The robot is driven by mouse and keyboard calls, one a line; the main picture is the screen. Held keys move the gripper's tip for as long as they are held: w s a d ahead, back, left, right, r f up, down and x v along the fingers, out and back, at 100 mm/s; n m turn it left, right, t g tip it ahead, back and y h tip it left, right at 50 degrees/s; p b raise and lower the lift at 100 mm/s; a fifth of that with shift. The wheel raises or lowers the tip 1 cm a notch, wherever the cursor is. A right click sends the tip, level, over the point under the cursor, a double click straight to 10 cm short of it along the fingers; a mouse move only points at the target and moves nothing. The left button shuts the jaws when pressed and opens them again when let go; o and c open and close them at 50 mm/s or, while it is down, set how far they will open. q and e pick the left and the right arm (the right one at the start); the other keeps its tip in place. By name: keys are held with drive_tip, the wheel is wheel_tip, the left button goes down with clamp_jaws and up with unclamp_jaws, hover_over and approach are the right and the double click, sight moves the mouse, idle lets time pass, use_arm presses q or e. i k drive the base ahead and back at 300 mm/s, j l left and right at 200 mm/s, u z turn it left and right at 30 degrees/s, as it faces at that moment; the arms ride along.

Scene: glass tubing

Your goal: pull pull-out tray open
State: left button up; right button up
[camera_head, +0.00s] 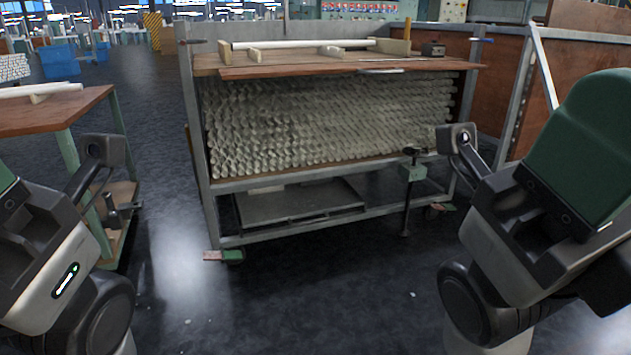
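The wooden tray board (300,71) with a small pale handle (380,71) lies just under the top of the metal rack cart, its front edge nearly level with the cart's front. It looks like the pull-out tray and seems shut. A flat grey tray (300,203) also sits on the low shelf. My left gripper (103,152) is at the left, in front of the side table and well apart from the cart. My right gripper (456,138) is before the cart's right front side, lower than the handle. I see nothing held; the finger gaps are unclear.
The cart (214,190) holds many stacked glass tubes (320,120). A wooden side table (50,110) is at left, a wood-panelled enclosure (497,80) at right. The dark floor in front is clear.

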sight(294, 202)
drive_tip(key=i+j+u, duration=0.1)
drive_tip(key=i, duration=0.45)
drive_tip(key=i+j+u, duration=0.15)
drive_tip(key=i+j, duration=0.15)
drive_tip(key=i, duration=0.25)
drive_tip(key=i+j+u, duration=0.1)
drive_tip(key=i, duration=0.45)
